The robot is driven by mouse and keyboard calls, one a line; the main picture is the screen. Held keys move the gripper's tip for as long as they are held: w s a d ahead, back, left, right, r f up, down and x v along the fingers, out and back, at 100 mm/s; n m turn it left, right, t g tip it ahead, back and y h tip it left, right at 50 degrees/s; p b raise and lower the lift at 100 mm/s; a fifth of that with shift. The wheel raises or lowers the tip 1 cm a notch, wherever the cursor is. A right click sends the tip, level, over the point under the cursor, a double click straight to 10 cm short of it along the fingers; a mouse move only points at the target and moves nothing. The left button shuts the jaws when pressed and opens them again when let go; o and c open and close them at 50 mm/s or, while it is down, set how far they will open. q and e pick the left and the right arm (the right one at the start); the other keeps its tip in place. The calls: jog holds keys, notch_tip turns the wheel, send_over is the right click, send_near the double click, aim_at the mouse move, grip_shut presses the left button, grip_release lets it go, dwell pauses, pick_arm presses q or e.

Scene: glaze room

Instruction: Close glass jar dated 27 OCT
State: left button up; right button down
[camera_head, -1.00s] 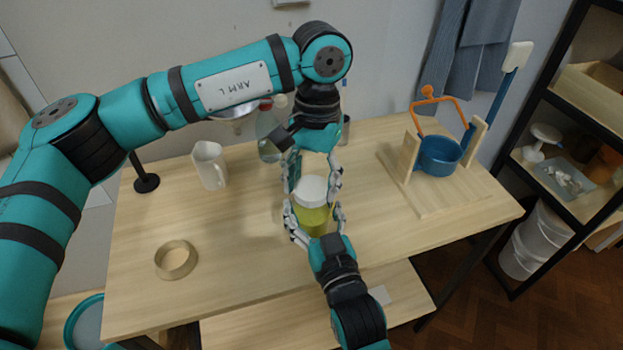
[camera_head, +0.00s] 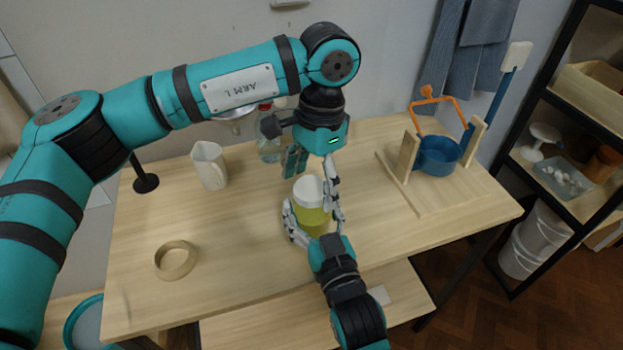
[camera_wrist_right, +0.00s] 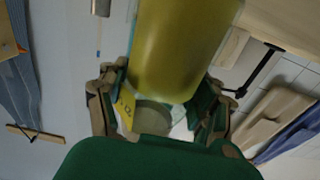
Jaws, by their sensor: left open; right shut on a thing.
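The glass jar (camera_head: 312,218) stands upright on the table with yellow-green contents. A white lid (camera_head: 309,188) sits on its mouth; whether it is fully tight I cannot tell. My right gripper (camera_head: 313,213) is shut around the jar's body from the front. In the right wrist view the jar (camera_wrist_right: 185,50) fills the upper middle between the fingers of my right gripper (camera_wrist_right: 168,88). A yellow label (camera_wrist_right: 125,106) shows there, its date not readable. My left gripper (camera_head: 312,170) is open above the lid, its fingers spread and empty.
A white pitcher (camera_head: 209,167) and a clear bottle (camera_head: 268,145) stand behind to the left. A wooden ring (camera_head: 176,260) lies at front left. A wooden stand (camera_head: 408,158) with a blue pot (camera_head: 438,156) is at right. The table's left middle is clear.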

pick_arm(q)
jog(key=shift+r, duration=2.25)
jog(key=shift+c, duration=0.2)
